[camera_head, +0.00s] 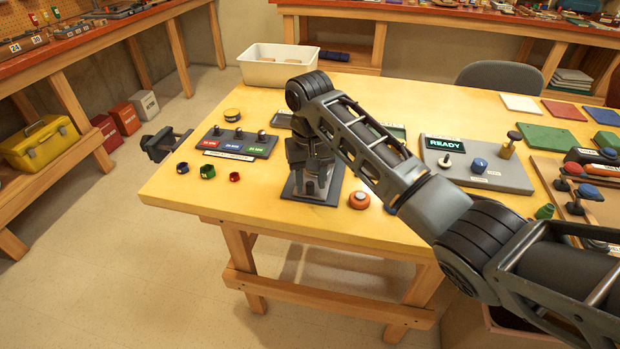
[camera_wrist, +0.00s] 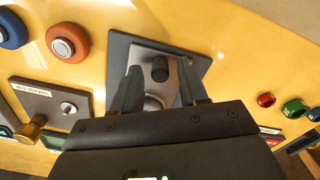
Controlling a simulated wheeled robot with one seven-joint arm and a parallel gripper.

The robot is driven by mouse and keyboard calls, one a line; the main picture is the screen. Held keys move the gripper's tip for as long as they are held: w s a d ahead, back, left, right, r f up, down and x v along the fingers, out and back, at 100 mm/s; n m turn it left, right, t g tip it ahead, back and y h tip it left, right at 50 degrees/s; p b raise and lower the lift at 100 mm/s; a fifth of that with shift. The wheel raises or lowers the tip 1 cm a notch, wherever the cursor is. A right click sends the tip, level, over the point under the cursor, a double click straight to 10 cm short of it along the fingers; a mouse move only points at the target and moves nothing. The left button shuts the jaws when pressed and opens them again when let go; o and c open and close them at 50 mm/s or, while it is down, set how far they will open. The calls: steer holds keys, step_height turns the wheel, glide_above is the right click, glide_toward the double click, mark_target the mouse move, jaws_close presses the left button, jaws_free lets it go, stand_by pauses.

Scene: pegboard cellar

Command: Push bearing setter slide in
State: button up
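The bearing setter (camera_head: 312,200) stands on the wood table on a dark grey base plate, mostly hidden in the head view by my gripper (camera_head: 311,175), which points down over it. In the wrist view it shows as a dark plate (camera_wrist: 117,55) with a paler metal part (camera_wrist: 140,56) and a dark round knob (camera_wrist: 160,68). My gripper (camera_wrist: 158,72) is open, with its two fingers on either side of the knob and a visible gap between them. I cannot tell whether a finger touches it. How far in the slide stands cannot be told.
An orange round button (camera_head: 359,200) sits just right of the setter. Small coloured rings (camera_head: 208,171) and a labelled block (camera_head: 238,143) lie to the left. A grey panel reading READY (camera_head: 480,170) stands at right. A white bin (camera_head: 278,68) is behind. The table's front edge is close.

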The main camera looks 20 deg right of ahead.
jaws_close()
stand_by(0.4)
steer(key=w+d+b, duration=0.1)
steer(key=w+d, duration=0.1)
steer(key=w, duration=0.1)
steer(key=w+d+b, duration=0.1)
steer(key=w+d, duration=0.1)
steer(key=w+d+b, duration=0.1)
steer(key=w+d, duration=0.1)
steer(key=w, duration=0.1)
steer(key=shift+w+d, duration=0.15)
steer(key=shift+w, duration=0.2)
steer(key=shift+o, duration=0.4)
jaws_free()
steer(key=shift+w+d, duration=0.1)
steer(key=shift+r, duration=0.1)
